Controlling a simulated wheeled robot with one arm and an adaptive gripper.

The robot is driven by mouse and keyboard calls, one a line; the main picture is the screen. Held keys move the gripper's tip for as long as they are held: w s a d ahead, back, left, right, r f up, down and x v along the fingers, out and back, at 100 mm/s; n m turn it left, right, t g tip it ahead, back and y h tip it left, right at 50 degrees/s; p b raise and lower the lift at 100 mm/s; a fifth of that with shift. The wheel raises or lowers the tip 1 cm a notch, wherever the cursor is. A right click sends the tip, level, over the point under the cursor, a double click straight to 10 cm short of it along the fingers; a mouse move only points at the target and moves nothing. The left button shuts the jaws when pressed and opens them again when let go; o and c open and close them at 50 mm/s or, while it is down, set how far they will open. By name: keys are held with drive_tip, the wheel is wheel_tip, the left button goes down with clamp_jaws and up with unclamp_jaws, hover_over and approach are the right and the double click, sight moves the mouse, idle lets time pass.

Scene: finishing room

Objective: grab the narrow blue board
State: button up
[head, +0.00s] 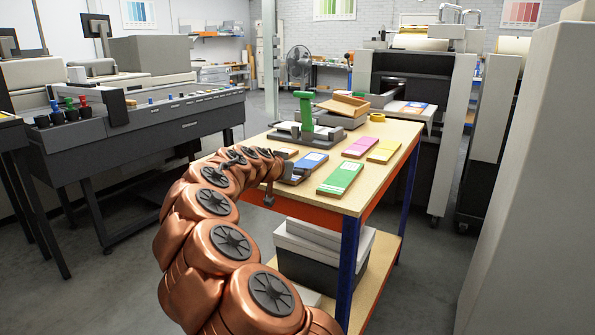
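A blue board (307,166) lies on the wooden table top, near its left front edge, partly hidden by the end of my copper arm. It looks like a flat pad with a paler patch on top.
A green board (340,177) lies right of the blue one; pink (360,147) and yellow (384,151) boards lie behind. A grey device with a green handle (304,110) stands farther back. Boxes (325,240) sit on the lower shelf. A tall grey panel (530,190) bounds the right.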

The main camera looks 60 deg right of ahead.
drive_tip(key=shift+r, duration=1.6)
drive_tip(key=s+a+r, duration=0.1)
drive_tip(key=s+a, duration=1)
drive_tip(key=shift+a+r, duration=0.2)
drive_tip(key=shift+a, duration=0.05)
